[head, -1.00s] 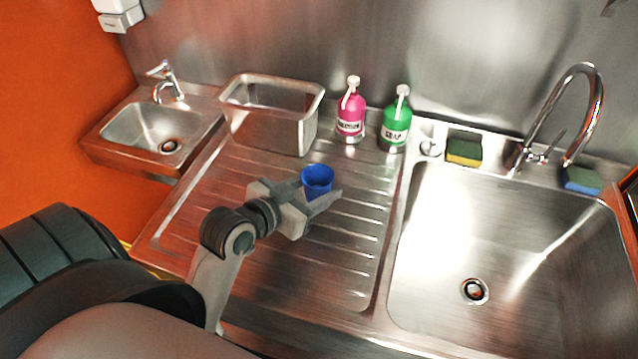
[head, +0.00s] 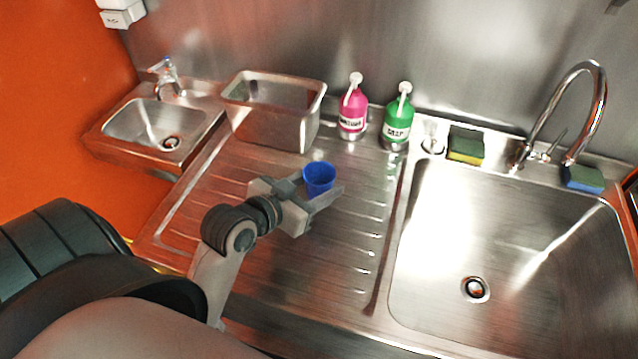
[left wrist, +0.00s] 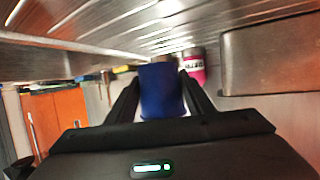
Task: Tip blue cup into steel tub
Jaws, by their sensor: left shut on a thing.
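The blue cup (head: 319,179) is upright in the head view, its open mouth facing up, over the ribbed drainboard. My left gripper (head: 318,192) is shut on the cup, a finger on either side of it. In the left wrist view the cup (left wrist: 160,90) sits between the two dark fingers (left wrist: 160,98). The steel tub (head: 272,112) is a rectangular open container at the back left of the drainboard, behind and to the left of the cup. It also shows at the right of the left wrist view (left wrist: 270,58). My right gripper is not in view.
A pink bottle (head: 352,110) and a green bottle (head: 397,122) stand at the back, right of the tub. A large sink basin (head: 520,250) with a tall tap (head: 600,95) is on the right. A small sink (head: 150,125) is at the far left. Sponges lie behind the large basin.

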